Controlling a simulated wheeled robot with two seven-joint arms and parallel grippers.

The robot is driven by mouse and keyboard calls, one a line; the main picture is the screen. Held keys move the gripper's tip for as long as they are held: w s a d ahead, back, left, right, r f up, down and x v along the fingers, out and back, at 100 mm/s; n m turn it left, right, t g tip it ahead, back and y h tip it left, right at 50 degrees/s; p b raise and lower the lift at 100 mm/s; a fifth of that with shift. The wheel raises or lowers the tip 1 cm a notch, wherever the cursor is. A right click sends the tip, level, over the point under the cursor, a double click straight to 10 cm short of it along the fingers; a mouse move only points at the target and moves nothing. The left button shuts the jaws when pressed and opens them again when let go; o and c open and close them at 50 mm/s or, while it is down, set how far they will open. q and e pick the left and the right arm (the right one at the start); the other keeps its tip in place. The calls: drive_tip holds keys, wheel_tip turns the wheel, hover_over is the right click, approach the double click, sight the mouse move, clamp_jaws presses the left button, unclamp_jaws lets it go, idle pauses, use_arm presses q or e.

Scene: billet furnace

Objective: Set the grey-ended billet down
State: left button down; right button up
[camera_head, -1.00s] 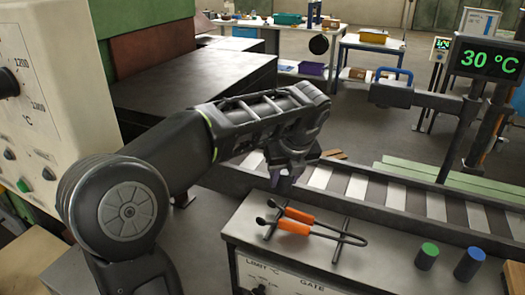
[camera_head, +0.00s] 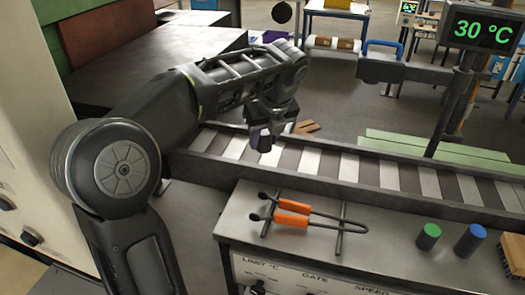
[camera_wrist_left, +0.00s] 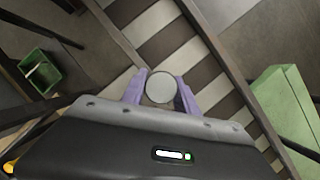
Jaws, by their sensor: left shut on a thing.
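My left gripper (camera_head: 264,142) is above the left part of the roller conveyor (camera_head: 379,174), pointing down. In the left wrist view its purple fingers (camera_wrist_left: 160,88) are shut on the grey-ended billet (camera_wrist_left: 160,87), whose round pale grey end faces the camera. The conveyor's light and dark slats (camera_wrist_left: 180,45) lie behind the billet there. I cannot tell how high the billet is above them. In the head view the billet is mostly hidden by the gripper. My right gripper is not in view.
The grey bench (camera_head: 385,262) in front holds orange-handled tongs (camera_head: 293,213) on a rack, a green-topped billet (camera_head: 428,237), a blue-topped billet (camera_head: 470,240) and a brush (camera_head: 512,255). A 30 °C display (camera_head: 483,29) stands at the back right. The conveyor's right stretch is clear.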

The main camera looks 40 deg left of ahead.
sight(279, 158)
use_arm(q)
drive_tip(key=w+a+r+n+g+p, duration=0.1)
drive_tip(key=w+a+r+n+p, duration=0.1)
drive_tip(key=w+a, duration=0.3)
drive_tip(key=shift+w+r+n+y+p, duration=0.3)
drive_tip(key=shift+w+n+p, duration=0.15)
drive_tip(key=shift+w, duration=0.4)
drive_tip(key=shift+f, duration=0.15)
wheel_tip(279, 158, down, 6)
drive_tip(key=shift+a+r+b, duration=0.1)
drive_tip(key=shift+r+b, duration=0.05)
drive_tip(key=shift+b, duration=0.3)
drive_tip(key=shift+f, duration=0.2)
drive_tip(key=shift+f, duration=1.9)
